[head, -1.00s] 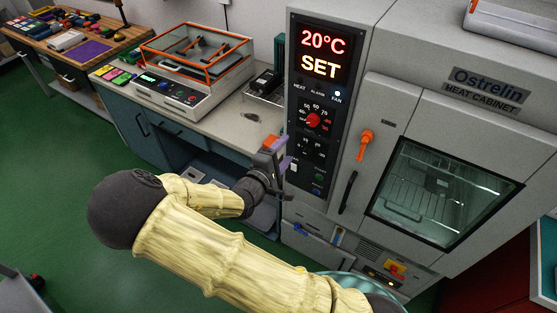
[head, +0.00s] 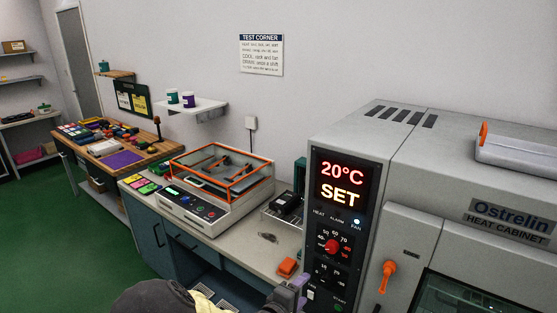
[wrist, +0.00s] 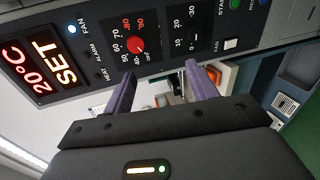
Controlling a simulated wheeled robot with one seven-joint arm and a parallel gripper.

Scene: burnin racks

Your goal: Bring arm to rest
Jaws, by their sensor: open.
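My gripper (wrist: 160,92) shows in the wrist view with its two purple fingers apart and nothing between them. It is close in front of the heat cabinet's control panel (wrist: 150,45), which looks turned on its side there. In the head view my arm shows only at the bottom edge, and a purple finger (head: 299,284) shows beside the cabinet's panel. The rest of the gripper is out of that view. The heat cabinet (head: 408,150) has a display (head: 341,183) reading 20°C SET, a red knob and an orange door handle (head: 387,275).
A bench (head: 245,255) left of the cabinet holds an orange-framed clear-lidded device (head: 210,195), a dark device (head: 287,203) and an orange block (head: 287,267). A wooden workbench (head: 100,150) stands farther left. Green floor (head: 60,235) is open at left.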

